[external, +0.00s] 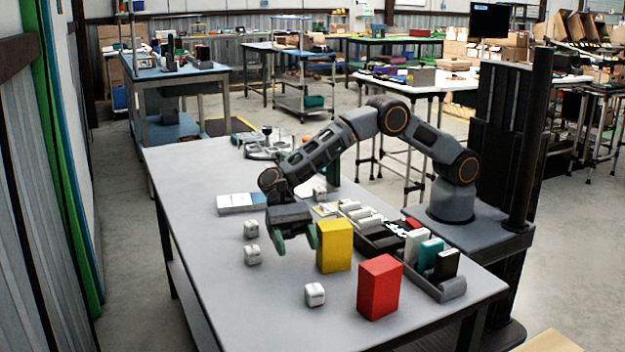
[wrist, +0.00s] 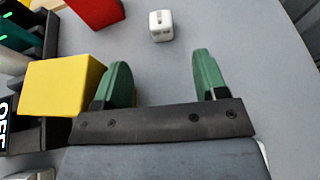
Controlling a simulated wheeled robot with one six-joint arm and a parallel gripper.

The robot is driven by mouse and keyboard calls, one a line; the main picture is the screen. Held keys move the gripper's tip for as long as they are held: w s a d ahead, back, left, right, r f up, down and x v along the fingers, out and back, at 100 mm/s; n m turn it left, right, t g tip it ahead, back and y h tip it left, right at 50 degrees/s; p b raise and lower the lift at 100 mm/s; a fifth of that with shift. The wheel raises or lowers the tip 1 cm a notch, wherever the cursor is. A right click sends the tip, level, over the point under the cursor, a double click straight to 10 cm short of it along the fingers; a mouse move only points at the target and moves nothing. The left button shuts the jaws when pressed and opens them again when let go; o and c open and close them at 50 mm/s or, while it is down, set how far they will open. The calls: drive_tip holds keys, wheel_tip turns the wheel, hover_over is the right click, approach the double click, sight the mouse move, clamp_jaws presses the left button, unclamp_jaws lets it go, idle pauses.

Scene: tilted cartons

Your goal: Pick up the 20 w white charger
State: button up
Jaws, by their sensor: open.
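Several small white charger blocks are on the grey table. One (external: 315,294) stands alone near the front, left of the red box; it seems to be the white block (wrist: 160,25) beyond my fingertips in the wrist view, with dark slots on its face. Two more, an upper one (external: 251,229) and a lower one (external: 252,254), stand left of my gripper. Another (external: 319,190) is behind my arm. No wattage label is readable, so I cannot tell which is 20 W. My gripper (external: 296,240) is open and empty above the table, its green fingers (wrist: 163,78) apart.
A yellow box (external: 334,246) stands close beside my gripper, right of it. A red box (external: 379,287) stands nearer the front. Dark trays (external: 452,290) with small boxes line the right side. The left front table is clear.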

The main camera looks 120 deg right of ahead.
sight(314, 286)
drive_tip(key=x, duration=1.1)
drive_tip(key=c, duration=1)
